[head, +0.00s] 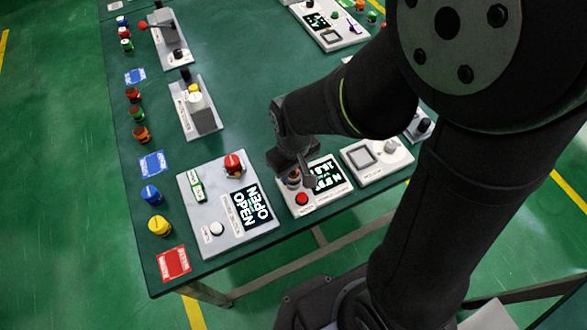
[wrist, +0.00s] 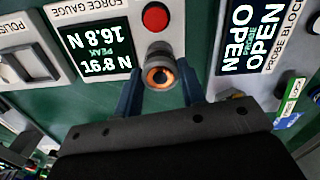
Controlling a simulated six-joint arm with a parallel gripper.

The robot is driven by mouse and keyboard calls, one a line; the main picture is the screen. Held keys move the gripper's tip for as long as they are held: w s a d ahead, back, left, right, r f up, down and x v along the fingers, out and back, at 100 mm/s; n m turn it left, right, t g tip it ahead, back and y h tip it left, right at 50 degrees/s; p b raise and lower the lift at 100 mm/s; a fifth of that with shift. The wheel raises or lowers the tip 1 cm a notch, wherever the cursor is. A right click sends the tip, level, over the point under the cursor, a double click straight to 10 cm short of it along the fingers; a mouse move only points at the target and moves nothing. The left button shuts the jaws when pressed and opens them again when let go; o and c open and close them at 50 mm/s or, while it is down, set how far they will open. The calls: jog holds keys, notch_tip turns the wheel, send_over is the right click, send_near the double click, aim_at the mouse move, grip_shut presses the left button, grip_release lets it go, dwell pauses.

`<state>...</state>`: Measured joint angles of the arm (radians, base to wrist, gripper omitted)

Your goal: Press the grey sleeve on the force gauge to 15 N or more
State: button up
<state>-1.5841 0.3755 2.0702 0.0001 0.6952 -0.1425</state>
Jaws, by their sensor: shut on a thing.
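The force gauge (head: 338,190) is a pale panel near the table's front edge. Its display (head: 325,175) also shows upside down in the wrist view (wrist: 98,50), reading 16.8 N with a peak of 16.8 N. A red button (wrist: 155,17) is beside the display. The grey sleeve (wrist: 156,55), a short cylinder with a copper-coloured ring in its end, stands at the gauge. My gripper (wrist: 162,88) has its two blue fingers on either side of the sleeve and is shut on it. In the head view my gripper (head: 297,172) is low over the gauge's left part, partly hiding the sleeve.
Left of the gauge is the probe block (head: 212,238), its display reading OPEN, with a red knob (head: 233,163). Right of it is the polishing panel (head: 377,160). Coloured knobs line the table's left edge. The table's middle is clear.

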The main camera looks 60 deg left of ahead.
jog(key=shift+d, duration=0.1)
jog(key=shift+r, duration=3.5)
